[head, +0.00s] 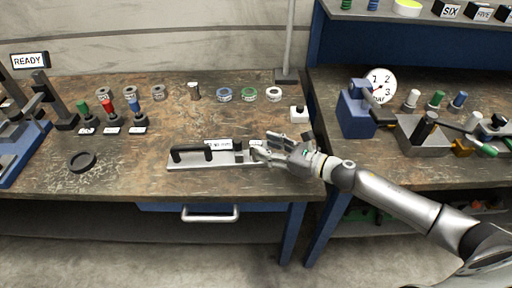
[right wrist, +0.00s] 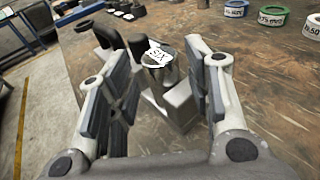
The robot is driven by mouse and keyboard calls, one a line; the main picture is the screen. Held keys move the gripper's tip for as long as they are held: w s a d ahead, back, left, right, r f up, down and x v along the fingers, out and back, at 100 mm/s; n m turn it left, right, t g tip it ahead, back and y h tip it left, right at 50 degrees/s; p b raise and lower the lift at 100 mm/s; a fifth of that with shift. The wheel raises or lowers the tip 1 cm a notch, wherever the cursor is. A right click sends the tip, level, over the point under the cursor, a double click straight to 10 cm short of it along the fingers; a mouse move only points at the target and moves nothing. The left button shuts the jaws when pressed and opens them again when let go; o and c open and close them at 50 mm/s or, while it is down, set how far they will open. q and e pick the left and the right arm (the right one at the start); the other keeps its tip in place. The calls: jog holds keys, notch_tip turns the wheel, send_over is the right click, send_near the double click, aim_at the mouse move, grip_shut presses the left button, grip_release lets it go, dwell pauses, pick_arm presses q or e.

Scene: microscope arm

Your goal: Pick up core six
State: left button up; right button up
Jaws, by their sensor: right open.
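Core six (right wrist: 158,75) is a short metal cylinder with a white top label reading SIX in the right wrist view. It stands on a pale metal block of the fixture (head: 190,162), which has a black handle (head: 190,151) and lies on the left bench. In the head view my right gripper (head: 264,146) reaches in from the right at the fixture's right end, and its fingers partly hide that end. The gripper is open, with core six between and just beyond its fingertips in the right wrist view. Contact cannot be told. My left gripper is not in view.
Several rings (head: 249,94) stand along the back of the bench. A white block with a black knob (head: 298,114) is behind my right gripper. A black ring (head: 82,161) lies at left. A blue gauge device (head: 358,115) and a metal tray are on the right bench.

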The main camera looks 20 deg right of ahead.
aim_at(257, 143)
jog(key=x, duration=0.3)
jog(key=shift+w+a+p, duration=0.15)
jog(key=shift+a+p, duration=0.05)
jog(key=shift+p, duration=0.1)
grip_shut()
jog(key=shift+r, duration=0.15)
